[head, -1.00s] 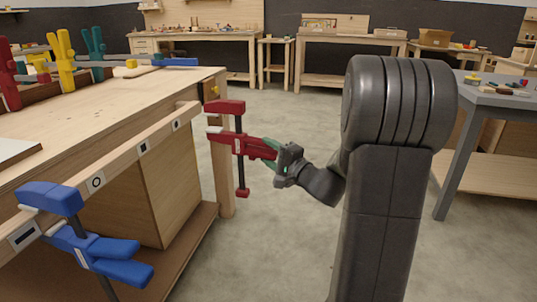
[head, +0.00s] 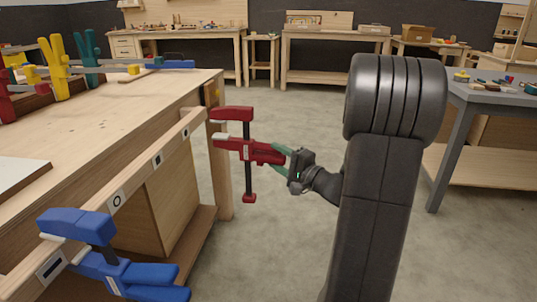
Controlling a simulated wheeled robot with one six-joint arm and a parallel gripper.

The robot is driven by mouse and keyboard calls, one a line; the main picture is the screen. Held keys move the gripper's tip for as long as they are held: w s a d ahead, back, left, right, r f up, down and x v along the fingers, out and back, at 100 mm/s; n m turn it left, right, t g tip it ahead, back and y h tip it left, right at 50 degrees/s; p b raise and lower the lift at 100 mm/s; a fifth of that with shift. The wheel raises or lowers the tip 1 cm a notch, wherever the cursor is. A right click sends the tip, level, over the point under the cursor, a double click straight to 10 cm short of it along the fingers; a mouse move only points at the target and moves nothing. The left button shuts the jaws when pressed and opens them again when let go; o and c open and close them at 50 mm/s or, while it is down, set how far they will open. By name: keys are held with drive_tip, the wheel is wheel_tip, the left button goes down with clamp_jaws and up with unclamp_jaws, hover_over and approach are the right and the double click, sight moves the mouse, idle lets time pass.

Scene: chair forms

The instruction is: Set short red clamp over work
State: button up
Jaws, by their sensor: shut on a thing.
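The short red clamp (head: 248,150) is upright, with its red head at the top and a dark bar running down to a red end. My gripper (head: 286,160) has greenish fingers shut on the clamp's right side and holds it in the air. The clamp's jaws face left, close to the far end of the wooden rail (head: 139,178) along the bench's side. Whether the jaws touch the rail's end or bench leg is hard to tell. The rail bears several small dark and white markers. A blue clamp (head: 80,226) grips the rail's near end.
The workbench (head: 110,110) fills the left. Yellow (head: 55,68), teal (head: 88,65) and red (head: 6,95) clamps stand in a rack on it. A blue clamp (head: 168,64) lies at its back. Open floor (head: 285,240) lies right of the bench; a grey table (head: 490,92) stands far right.

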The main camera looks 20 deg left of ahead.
sight(244, 155)
drive_tip(key=shift+s+a+p, duration=0.15)
drive_tip(key=shift+s+a, duration=0.05)
drive_tip(key=shift+a, duration=0.6)
drive_tip(key=shift+s+a+p, duration=0.15)
drive_tip(key=shift+s+a, duration=0.05)
drive_tip(key=shift+a, duration=0.65)
drive_tip(key=shift+s+a+p, duration=0.15)
drive_tip(key=shift+s+a, duration=0.05)
drive_tip(key=shift+a, duration=0.6)
drive_tip(key=shift+s+a+f+b, duration=0.1)
drive_tip(key=shift+s+a+b, duration=0.1)
drive_tip(key=shift+a+b, duration=0.45)
drive_tip(key=shift+s+a+b, duration=0.2)
drive_tip(key=shift+a+b, duration=0.05)
drive_tip(key=shift+a, duration=0.7)
drive_tip(key=shift+s+a+b, duration=0.15)
drive_tip(key=shift+a+b, duration=0.05)
drive_tip(key=shift+a, duration=0.7)
